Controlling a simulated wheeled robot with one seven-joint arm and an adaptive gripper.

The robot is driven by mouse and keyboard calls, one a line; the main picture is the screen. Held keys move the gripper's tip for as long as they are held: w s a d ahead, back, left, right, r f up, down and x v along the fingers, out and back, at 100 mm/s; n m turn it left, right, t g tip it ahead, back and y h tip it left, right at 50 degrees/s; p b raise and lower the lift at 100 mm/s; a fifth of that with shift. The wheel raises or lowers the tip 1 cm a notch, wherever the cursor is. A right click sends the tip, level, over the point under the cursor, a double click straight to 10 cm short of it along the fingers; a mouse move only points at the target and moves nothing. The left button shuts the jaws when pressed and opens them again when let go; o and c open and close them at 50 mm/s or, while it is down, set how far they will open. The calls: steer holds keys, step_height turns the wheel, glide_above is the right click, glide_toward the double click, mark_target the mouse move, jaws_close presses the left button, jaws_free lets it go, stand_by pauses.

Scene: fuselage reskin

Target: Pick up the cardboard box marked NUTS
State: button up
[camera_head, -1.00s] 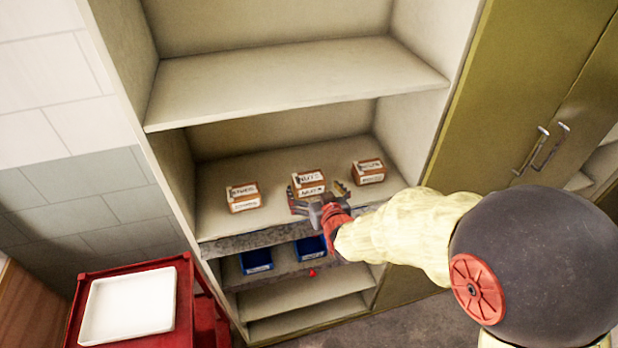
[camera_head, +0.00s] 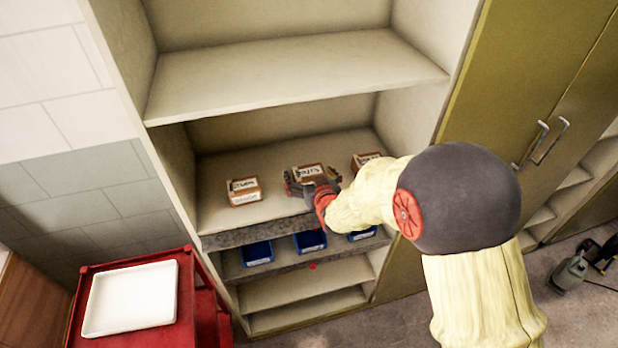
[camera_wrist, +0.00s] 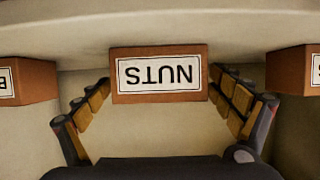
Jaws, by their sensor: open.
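The cardboard box marked NUTS (camera_head: 309,171) sits on the middle shelf, between two similar boxes. In the wrist view the NUTS box (camera_wrist: 160,74) shows its white label upside down, centred between my fingers. My gripper (camera_head: 312,180) is open at the front of this box. In the wrist view the fingers of my gripper (camera_wrist: 160,100) spread to its left and right, with the tips close to its sides. I cannot tell whether they touch it. In the head view my gripper hides the lower front of the box.
A labelled box (camera_head: 243,190) stands to the left and another box (camera_head: 365,161) to the right, partly behind my arm. Blue bins (camera_head: 257,253) sit on the shelf below. The upper shelf (camera_head: 290,80) is bare. A red cart (camera_head: 190,300) carries a white tray (camera_head: 130,330).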

steer(key=shift+c, duration=0.9)
steer(key=c, duration=1.5)
steer(key=shift+r, duration=0.1)
